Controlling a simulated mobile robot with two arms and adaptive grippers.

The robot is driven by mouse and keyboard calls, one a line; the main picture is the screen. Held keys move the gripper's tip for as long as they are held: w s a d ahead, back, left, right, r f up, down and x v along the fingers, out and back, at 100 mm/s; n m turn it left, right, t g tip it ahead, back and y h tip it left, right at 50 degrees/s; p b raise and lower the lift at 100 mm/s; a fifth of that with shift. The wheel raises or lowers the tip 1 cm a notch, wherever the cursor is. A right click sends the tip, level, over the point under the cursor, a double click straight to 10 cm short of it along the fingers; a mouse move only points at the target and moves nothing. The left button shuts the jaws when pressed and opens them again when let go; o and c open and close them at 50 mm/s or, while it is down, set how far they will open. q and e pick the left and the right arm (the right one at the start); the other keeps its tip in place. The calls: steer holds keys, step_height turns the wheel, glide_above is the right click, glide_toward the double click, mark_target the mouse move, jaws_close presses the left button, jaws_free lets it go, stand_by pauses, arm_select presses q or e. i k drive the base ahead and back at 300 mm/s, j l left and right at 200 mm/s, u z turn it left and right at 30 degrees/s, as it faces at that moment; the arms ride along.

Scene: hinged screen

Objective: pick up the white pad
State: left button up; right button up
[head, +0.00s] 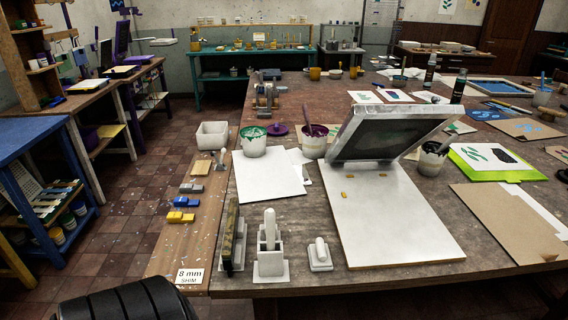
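A small white pad (319,262) with a rounded upright grip on top lies on the table near its front edge. It stands free between a white holder (270,262) on its left and the white board of the hinged screen on its right. The hinged screen (385,135) is tilted up, with a pale frame and dark mesh, over its white base board (392,215). Neither of my grippers shows in the head view.
A dark upright tool (231,238) stands in a holder left of the white one. White paper (268,174) and paint tubs (253,140) lie farther back. Yellow and blue blocks (181,217) sit on the left strip. A black ribbed shape (128,302) fills the lower left.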

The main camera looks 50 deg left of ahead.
mark_target(318, 253)
steer(key=u, duration=1.3)
